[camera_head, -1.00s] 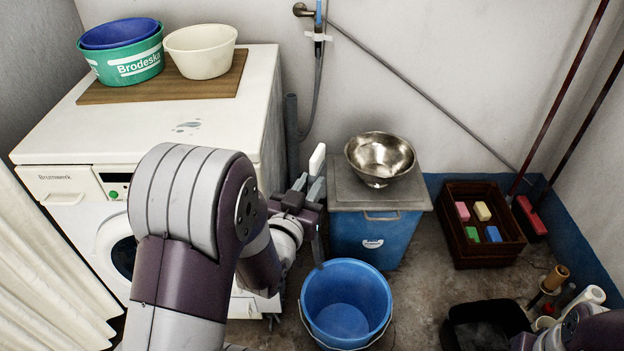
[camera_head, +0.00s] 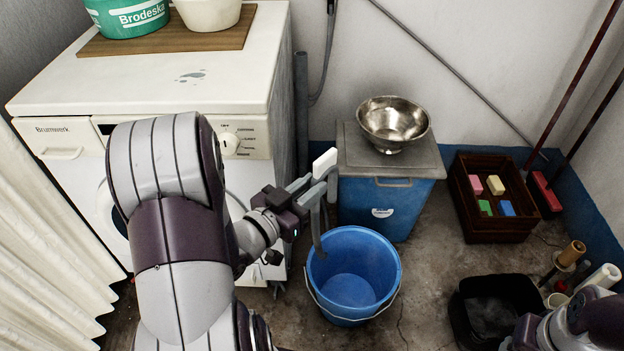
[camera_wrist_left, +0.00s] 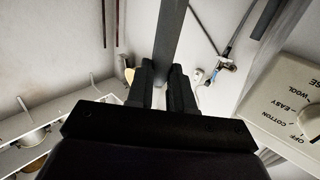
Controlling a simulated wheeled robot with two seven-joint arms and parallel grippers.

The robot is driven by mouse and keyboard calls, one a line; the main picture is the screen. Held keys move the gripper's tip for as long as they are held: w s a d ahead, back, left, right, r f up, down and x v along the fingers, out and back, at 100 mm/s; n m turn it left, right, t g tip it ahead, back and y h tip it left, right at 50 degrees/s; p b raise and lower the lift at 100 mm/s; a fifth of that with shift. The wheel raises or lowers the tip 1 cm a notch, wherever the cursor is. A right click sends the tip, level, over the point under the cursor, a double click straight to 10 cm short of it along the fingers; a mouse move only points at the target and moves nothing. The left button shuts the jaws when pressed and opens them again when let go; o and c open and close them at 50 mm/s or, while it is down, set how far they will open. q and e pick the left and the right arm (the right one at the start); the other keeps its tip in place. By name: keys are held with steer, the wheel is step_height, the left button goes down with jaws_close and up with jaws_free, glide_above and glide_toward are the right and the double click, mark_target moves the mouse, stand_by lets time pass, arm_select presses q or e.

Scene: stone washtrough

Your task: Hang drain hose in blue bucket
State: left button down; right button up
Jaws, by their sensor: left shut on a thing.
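The blue bucket (camera_head: 352,285) stands on the floor, right of the washing machine, with its wire handle down at the front. My left gripper (camera_head: 318,188) is above the bucket's back left rim, shut on the grey drain hose (camera_head: 316,232). The hose hangs down from the fingers, and its lower part overlaps the bucket's left rim. I cannot tell whether it touches the rim or is inside. In the left wrist view the hose (camera_wrist_left: 171,45) runs between the fingers. My right gripper (camera_head: 526,330) shows only in part at the lower right; its fingers are hidden.
The washing machine (camera_head: 235,75) is at the left. A blue bin (camera_head: 375,210) with a grey lid and a metal bowl (camera_head: 393,122) stands behind the bucket. A wooden crate (camera_head: 500,228) and a black tub (camera_head: 463,325) are at the right. Floor between bucket and tub is clear.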

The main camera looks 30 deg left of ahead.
arm_select(q)
steer(key=shift+m+h, duration=0.6)
steer(key=shift+h, duration=0.2)
steer(key=shift+s+d+f+b, duration=0.1)
steer(key=shift+s+f+b, duration=0.2)
steer(key=shift+f+b, duration=6.55)
steer(key=shift+s+d+f+b, duration=0.1)
steer(key=shift+s+f+b, duration=0.25)
steer(key=shift+f+b, duration=6.45)
steer(key=shift+s+f+b, duration=0.3)
steer(key=shift+f+b, duration=3.15)
steer(key=shift+f, duration=6.75)
steer(key=c, duration=0.9)
jaws_free()
